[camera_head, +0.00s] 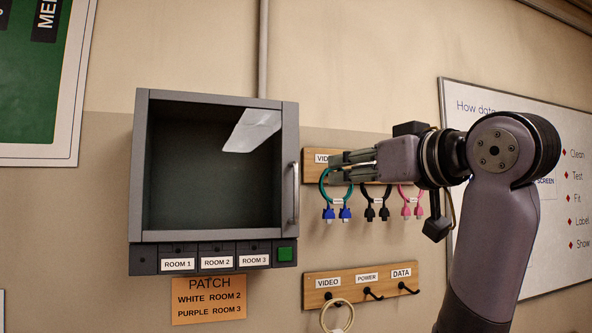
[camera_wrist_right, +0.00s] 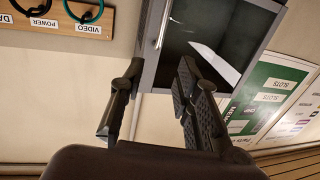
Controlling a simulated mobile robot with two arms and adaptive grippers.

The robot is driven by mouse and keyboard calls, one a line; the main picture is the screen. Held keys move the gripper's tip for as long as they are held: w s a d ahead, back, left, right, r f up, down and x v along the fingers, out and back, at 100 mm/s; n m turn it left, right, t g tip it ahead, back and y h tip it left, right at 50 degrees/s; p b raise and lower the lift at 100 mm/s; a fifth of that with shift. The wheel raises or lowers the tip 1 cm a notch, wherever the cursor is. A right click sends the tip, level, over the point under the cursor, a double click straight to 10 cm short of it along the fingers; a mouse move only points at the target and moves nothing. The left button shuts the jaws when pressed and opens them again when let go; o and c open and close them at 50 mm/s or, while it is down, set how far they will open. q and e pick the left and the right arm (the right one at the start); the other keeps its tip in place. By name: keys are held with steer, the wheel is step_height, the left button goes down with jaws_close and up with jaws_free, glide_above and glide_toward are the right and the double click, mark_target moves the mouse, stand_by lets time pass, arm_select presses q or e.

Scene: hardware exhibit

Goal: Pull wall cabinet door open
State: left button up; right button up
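The grey wall cabinet (camera_head: 140,170) hangs left of centre in the head view, and its glass-fronted door (camera_head: 215,165) looks shut. The door's vertical bar handle (camera_head: 293,193) is on its right edge; in the wrist view the handle (camera_wrist_right: 161,24) shows beyond the fingertips. My right gripper (camera_head: 336,168) points left toward the handle, a short way to its right and not touching it. In the wrist view the right gripper (camera_wrist_right: 158,66) has its two fingers spread with nothing between them. My left gripper is not in view.
A wooden hook board (camera_head: 312,170) with hanging cables is right behind my right gripper. A second hook board (camera_head: 345,285) is below. Under the cabinet are room labels, a green button (camera_head: 285,254) and an orange patch note (camera_head: 209,301). A whiteboard (camera_head: 570,120) is at right.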

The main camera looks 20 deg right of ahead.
mark_target(298, 174)
steer(key=p+x, duration=0.3)
steer(key=x, duration=0.2)
steer(key=p+x, duration=0.2)
steer(key=x, duration=0.4)
steer(key=p+x, duration=0.3)
steer(key=x, duration=0.2)
steer(key=shift+w+a+r+p, duration=0.2)
steer(key=shift+w+r+p, duration=0.05)
steer(key=shift+w+p, duration=0.05)
steer(key=shift+w+a+f, duration=0.1)
steer(key=shift+w, duration=0.25)
jaws_close()
